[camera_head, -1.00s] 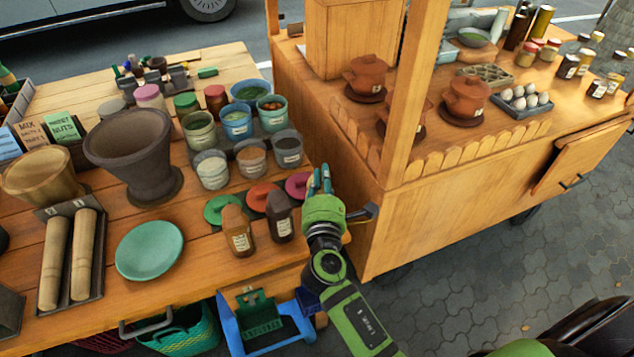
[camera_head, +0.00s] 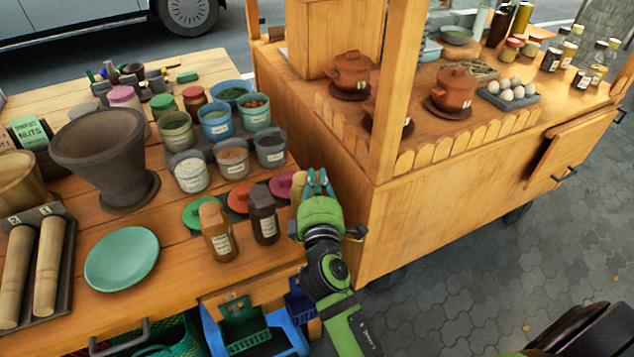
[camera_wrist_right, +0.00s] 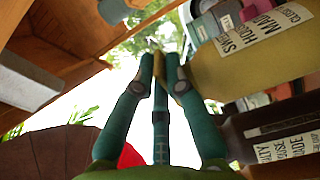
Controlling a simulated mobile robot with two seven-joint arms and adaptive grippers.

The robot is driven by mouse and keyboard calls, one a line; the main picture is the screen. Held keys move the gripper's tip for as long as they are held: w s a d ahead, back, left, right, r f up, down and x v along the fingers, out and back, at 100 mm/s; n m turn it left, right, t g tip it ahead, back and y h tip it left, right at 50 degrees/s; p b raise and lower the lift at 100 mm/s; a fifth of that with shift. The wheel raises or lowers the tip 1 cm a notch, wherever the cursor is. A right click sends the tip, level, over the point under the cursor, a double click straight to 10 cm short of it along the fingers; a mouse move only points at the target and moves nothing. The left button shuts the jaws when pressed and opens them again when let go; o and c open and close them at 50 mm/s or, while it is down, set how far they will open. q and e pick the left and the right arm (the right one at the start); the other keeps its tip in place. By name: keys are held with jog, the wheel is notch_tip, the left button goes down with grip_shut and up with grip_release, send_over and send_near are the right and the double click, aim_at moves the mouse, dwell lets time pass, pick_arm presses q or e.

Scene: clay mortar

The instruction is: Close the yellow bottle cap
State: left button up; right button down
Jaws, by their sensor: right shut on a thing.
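The yellow bottle (camera_head: 297,190) stands at the right end of the front bottle row in the head view, mostly hidden behind my right gripper (camera_head: 318,184). In the right wrist view the yellow bottle (camera_wrist_right: 250,60), with a white label, lies just right of the fingers. My right gripper (camera_wrist_right: 157,62) has its blue-green fingertips drawn together there, shut on a small yellowish-brown piece that seems to be the bottle's cap. How the cap sits on the bottle is hidden. My left gripper is not in view.
A dark bottle (camera_head: 264,215) and an orange-brown bottle (camera_head: 217,232) stand left of my gripper. Behind them are a pink lid (camera_head: 281,184), a red lid (camera_head: 239,199) and a green lid (camera_head: 196,213). A wooden post (camera_head: 386,100) and cart rise close on the right.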

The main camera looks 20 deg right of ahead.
jog(key=shift+f, duration=0.45)
jog(key=c, duration=1.3)
grip_release()
jog(key=shift+r, duration=0.1)
